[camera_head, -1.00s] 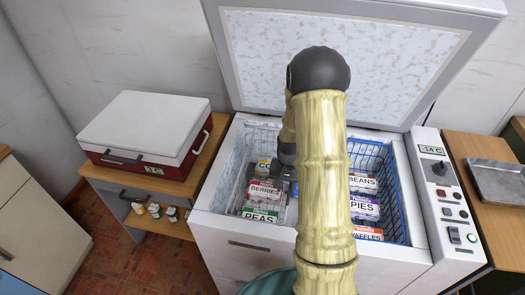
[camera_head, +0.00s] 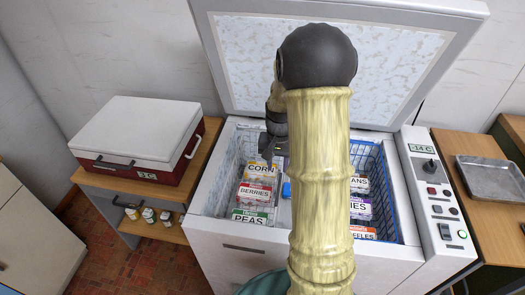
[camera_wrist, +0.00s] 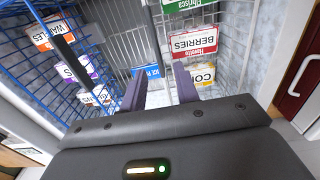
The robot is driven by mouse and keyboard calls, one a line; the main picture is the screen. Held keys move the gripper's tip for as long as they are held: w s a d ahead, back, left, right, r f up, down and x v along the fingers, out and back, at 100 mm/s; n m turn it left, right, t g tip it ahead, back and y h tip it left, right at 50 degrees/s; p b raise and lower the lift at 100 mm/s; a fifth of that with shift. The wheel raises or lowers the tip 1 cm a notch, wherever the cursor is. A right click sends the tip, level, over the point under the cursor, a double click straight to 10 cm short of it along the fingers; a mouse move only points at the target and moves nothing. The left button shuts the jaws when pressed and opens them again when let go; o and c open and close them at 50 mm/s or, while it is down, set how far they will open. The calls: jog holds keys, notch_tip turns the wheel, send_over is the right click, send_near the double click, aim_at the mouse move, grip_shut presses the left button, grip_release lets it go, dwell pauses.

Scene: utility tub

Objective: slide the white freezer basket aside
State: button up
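The white freezer basket (camera_wrist: 155,40) shows in the wrist view as a pale wire rim and mesh on the left half of the chest freezer. The corn box (camera_head: 260,170), berries box (camera_head: 254,192) and peas box (camera_head: 249,216) stand on that side. My gripper (camera_head: 270,153) is over the back of the freezer, near the corn box. In the wrist view its two fingers (camera_wrist: 160,88) are apart with nothing clasped. The pale rim runs down the picture toward the gap between them. I cannot tell whether they touch it. My arm hides much of the freezer's middle.
The blue wire basket (camera_wrist: 62,62) with boxes fills the other side. A blue ice pack (camera_wrist: 148,72) lies between. The freezer's raised lid (camera_head: 400,75) stands behind, the control panel (camera_head: 437,195) at right. A red-and-white cooler (camera_head: 140,138) sits on the left bench.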

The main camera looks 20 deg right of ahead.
jog(key=s+a+r+n+t+p, duration=0.1)
jog(key=s+a+r+n+p, duration=0.2)
jog(key=r, duration=0.9)
jog(key=s+a+p, duration=0.1)
jog(key=a+p, duration=0.2)
jog(key=a, duration=0.1)
jog(key=shift+s, duration=0.3)
jog(key=m+g, duration=0.1)
jog(key=m, duration=0.2)
send_over(279, 188)
notch_tip(279, 188, down, 6)
jog(key=shift+f+b, duration=0.15)
jog(key=shift+b, duration=0.15)
notch_tip(279, 188, down, 17)
jog(key=shift+a+f, duration=0.1)
jog(key=shift+f, duration=0.1)
